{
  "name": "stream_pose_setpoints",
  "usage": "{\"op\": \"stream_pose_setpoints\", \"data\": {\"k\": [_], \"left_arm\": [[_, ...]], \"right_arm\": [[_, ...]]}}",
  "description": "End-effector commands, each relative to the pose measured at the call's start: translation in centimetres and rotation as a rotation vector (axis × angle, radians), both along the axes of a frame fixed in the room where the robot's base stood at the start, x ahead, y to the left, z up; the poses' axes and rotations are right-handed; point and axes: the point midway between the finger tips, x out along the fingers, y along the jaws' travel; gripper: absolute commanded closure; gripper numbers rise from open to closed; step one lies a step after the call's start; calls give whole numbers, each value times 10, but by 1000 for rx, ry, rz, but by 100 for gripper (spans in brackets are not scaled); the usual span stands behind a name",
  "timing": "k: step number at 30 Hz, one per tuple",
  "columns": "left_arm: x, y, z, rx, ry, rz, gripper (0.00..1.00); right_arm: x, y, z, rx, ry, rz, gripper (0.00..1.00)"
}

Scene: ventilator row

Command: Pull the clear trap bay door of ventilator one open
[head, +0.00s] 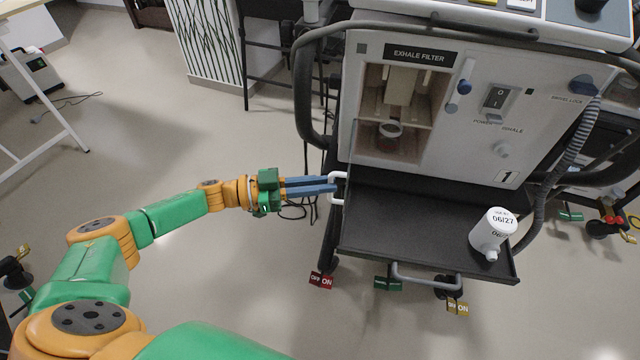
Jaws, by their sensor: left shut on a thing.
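Ventilator one (480,115) stands at the upper right, with a "1" label on its white front. Under its "EXHALE FILTER" label is the trap bay (400,110), with a cup-like part visible inside. The clear door's panel is hard to make out, so I cannot tell how far it stands open. A white bar handle (337,201) shows at the left, below the bay and beside the black shelf. My left gripper (334,185) reaches in from the left, its blue fingers shut on this handle. What the handle joins to is unclear. My right gripper is not in view.
The black shelf (410,225) juts out below the front, with a grey front rail and a white "06/27" canister (493,232) at its right. A dark curved side rail (303,85) and corrugated hose (560,140) flank the ventilator. Open floor lies at left.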

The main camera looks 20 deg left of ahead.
Motion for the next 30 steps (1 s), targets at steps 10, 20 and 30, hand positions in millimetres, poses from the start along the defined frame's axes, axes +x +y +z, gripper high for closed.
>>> {"op": "stream_pose_setpoints", "data": {"k": [10,20,30], "left_arm": [[2,1,3,-4,-5,7,57],[-14,32,-1,0,-1,7,57],[-31,63,2,-4,-5,4,57]], "right_arm": [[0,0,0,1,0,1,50],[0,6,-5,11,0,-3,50],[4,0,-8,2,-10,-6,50]]}}
